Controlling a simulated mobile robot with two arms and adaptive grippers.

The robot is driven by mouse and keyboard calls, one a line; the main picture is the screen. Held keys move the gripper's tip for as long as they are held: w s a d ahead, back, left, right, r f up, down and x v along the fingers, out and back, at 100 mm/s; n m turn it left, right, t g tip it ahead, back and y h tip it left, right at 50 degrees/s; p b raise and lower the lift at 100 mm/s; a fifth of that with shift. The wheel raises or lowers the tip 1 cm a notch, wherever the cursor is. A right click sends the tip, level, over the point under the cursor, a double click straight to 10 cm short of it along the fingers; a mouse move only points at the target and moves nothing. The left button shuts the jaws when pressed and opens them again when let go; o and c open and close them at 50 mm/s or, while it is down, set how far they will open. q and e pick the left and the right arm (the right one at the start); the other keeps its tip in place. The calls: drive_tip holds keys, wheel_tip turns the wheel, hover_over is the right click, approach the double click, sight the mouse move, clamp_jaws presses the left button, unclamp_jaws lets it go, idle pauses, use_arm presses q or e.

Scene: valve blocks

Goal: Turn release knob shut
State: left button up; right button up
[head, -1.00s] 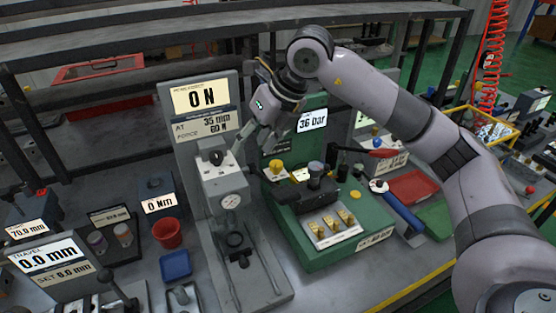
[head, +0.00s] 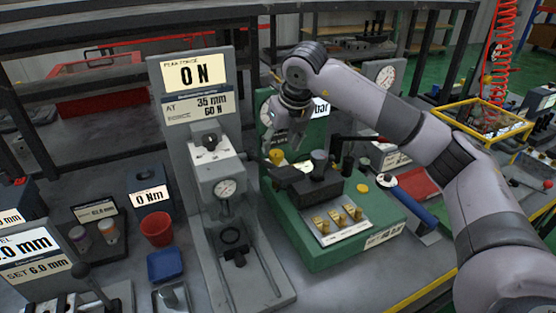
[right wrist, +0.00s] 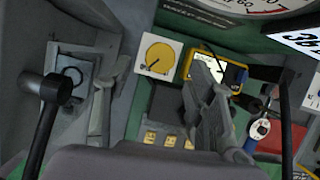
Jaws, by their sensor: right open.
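A yellow round knob (head: 277,156) sits towards the back left of the green valve station (head: 330,258). In the right wrist view the knob (right wrist: 158,57) is a yellow disc with a dark pointer line on a white square plate. My right gripper (head: 287,143) hangs just above and behind it, pointing down. In the right wrist view my right gripper (right wrist: 155,100) is open, with one finger on each side of the picture and the knob beyond, between them. Nothing is held. I cannot tell any contact. My left gripper is not in view.
A grey press (head: 218,175) with a dial stands close on the left. A yellow-framed meter (right wrist: 220,75) is close to the right finger. A blue-handled wrench (head: 413,202) lies at right.

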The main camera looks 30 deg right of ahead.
sight(277, 153)
drive_tip(key=shift+b+x, duration=0.6)
drive_tip(key=shift+x, duration=1.2)
drive_tip(key=shift+c, duration=0.5)
drive_tip(key=shift+c, duration=0.7)
drive_tip(key=c, duration=0.9)
